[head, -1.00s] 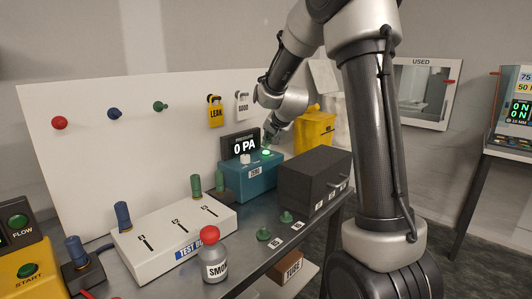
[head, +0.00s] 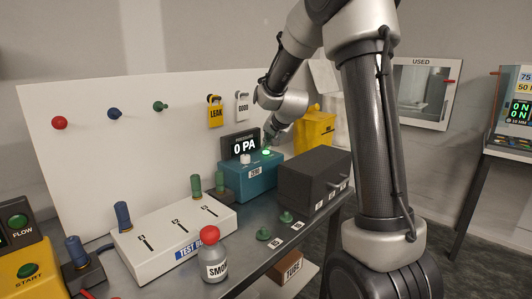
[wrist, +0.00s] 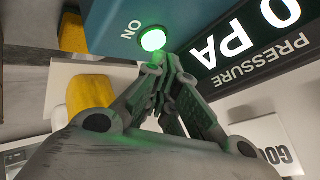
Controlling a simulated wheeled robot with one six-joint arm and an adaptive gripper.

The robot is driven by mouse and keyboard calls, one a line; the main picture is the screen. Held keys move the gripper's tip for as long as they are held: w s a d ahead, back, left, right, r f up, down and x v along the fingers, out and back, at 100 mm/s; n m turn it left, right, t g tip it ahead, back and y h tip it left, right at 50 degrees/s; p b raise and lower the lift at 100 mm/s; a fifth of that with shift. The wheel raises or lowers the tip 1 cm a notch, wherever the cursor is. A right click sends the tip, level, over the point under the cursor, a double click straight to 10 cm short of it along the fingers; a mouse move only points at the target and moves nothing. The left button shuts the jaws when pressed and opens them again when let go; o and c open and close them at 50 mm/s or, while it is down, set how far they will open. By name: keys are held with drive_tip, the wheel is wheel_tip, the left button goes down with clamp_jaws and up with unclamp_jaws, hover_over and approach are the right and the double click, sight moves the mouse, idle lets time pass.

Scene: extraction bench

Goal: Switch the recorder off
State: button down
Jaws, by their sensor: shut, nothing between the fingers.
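A teal box (head: 240,181) stands at the back of the bench, with a white knob and a lit green button (head: 266,152) on top. A black display (head: 243,146) behind it reads 0 PA. In the wrist view the green button (wrist: 153,40) glows beside the word ON, and the display (wrist: 245,35) reads PRESSURE 0 PA. My gripper (head: 267,142) is over the button end of the box. In the wrist view my gripper (wrist: 170,62) is shut and empty, its tips right by the button. I cannot tell whether they touch it.
A dark grey box (head: 308,178) stands just right of the teal box. A white test block (head: 180,232) with coloured pegs and a smoke bottle (head: 213,259) are in front. Yellow LEAK (head: 215,112) and white padlocks hang on the white panel (head: 80,160) behind.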

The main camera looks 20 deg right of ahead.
drive_tip(key=shift+f, duration=0.55)
idle(0.6)
drive_tip(key=shift+r, duration=0.85)
drive_tip(key=shift+r, duration=2.5)
drive_tip(key=shift+s, duration=0.1)
drive_tip(key=s+a+n+g, duration=0.2)
drive_tip(key=s+n, duration=0.2)
drive_tip(key=s, duration=1.6)
drive_tip(key=s+a+n+g, duration=0.1)
drive_tip(key=s+n, duration=0.4)
drive_tip(key=s, duration=1.6)
drive_tip(key=shift+a+f+g, duration=0.3)
drive_tip(key=shift+a+g, duration=0.1)
drive_tip(key=shift+g, duration=0.5)
